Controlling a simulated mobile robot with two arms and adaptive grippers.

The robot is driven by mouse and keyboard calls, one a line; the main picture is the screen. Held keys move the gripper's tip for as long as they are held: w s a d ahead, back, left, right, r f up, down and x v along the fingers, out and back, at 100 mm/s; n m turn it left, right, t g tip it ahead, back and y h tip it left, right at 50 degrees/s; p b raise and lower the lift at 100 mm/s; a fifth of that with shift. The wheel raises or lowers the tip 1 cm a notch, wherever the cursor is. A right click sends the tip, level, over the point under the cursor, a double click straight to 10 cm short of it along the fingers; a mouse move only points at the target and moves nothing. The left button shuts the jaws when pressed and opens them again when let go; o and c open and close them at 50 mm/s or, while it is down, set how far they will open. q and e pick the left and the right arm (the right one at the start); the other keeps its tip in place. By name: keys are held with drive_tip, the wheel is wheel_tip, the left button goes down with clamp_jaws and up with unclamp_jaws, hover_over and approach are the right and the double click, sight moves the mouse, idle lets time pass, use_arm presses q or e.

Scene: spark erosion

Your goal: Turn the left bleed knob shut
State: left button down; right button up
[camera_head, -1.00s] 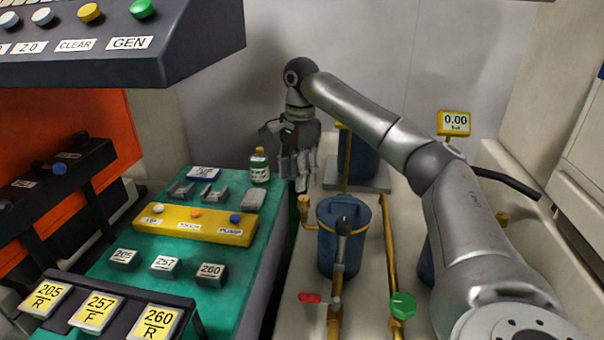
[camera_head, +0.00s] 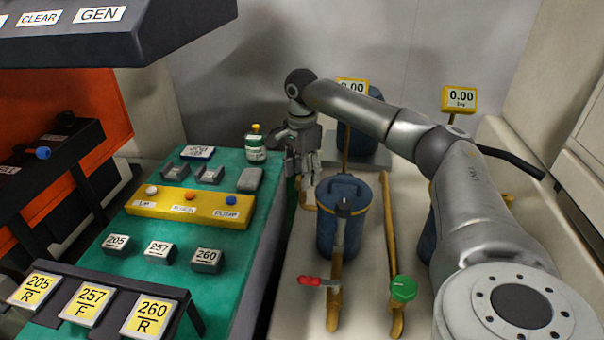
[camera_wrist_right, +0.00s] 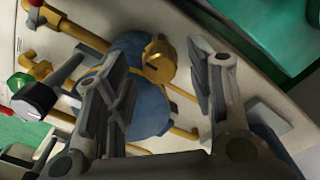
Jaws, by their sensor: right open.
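The left bleed knob appears to be the round brass knob (camera_wrist_right: 160,60) beside a blue canister in the right wrist view. My right gripper (camera_wrist_right: 160,75) is open and empty, with one finger on each side of the knob in that picture. I cannot tell whether the fingers touch it. In the head view my right gripper (camera_head: 303,172) hangs at the left rear of the blue canister (camera_head: 343,220), low above a brass pipe. There it mostly hides the knob. My left gripper is not in view.
A red-handled lever valve (camera_head: 318,282) and a green knob (camera_head: 403,289) stand on brass pipes nearer me. A green bottle (camera_head: 256,146) stands on the green bench left of the gripper. A 0.00 gauge (camera_head: 460,99) stands at the back right.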

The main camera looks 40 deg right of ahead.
drive_tip(key=shift+f, duration=0.4)
drive_tip(key=shift+c, duration=0.4)
drive_tip(key=c, duration=1)
